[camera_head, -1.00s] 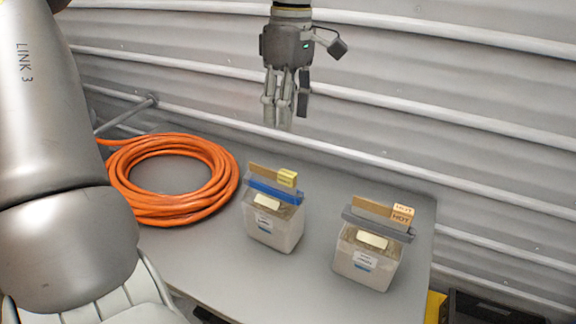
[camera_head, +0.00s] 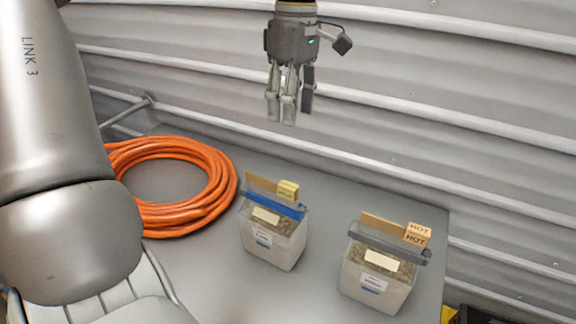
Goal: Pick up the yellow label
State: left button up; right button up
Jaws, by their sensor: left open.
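The yellow label (camera_head: 288,190) is a small block at the right end of a tan strip on top of the left container (camera_head: 272,238). This container is clear with pale contents and a blue rim bar. My left gripper (camera_head: 288,112) hangs fingers-down above and behind the label, in front of the corrugated wall. It is open, empty and clearly apart from the label. My right gripper is not in view.
A second container (camera_head: 376,284) with a grey bar and orange "HOT" labels (camera_head: 418,233) stands to the right on the grey table (camera_head: 215,285). A coiled orange hose (camera_head: 222,190) lies at the left. A corrugated wall (camera_head: 450,120) closes the back.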

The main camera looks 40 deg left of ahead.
pick_arm(q)
notch_tip(320, 180, down, 7)
jog(key=b, duration=0.6)
send_over(287, 185)
jog(key=f, duration=0.4)
jog(key=w+f, duration=0.1)
jog(key=f, duration=0.1)
jog(key=shift+a+f, duration=0.1)
jog(key=shift+a, duration=0.05)
jog(key=shift+s+f, duration=0.15)
jog(key=shift+f, duration=0.4)
jog(key=f+p, duration=0.1)
jog(key=f, duration=0.2)
jog(key=shift+s+f+p, duration=0.2)
jog(key=shift+s+p, duration=0.15)
jog(key=shift+p, duration=0.05)
jog(key=shift+f, duration=0.5)
jog(key=c, duration=0.8)
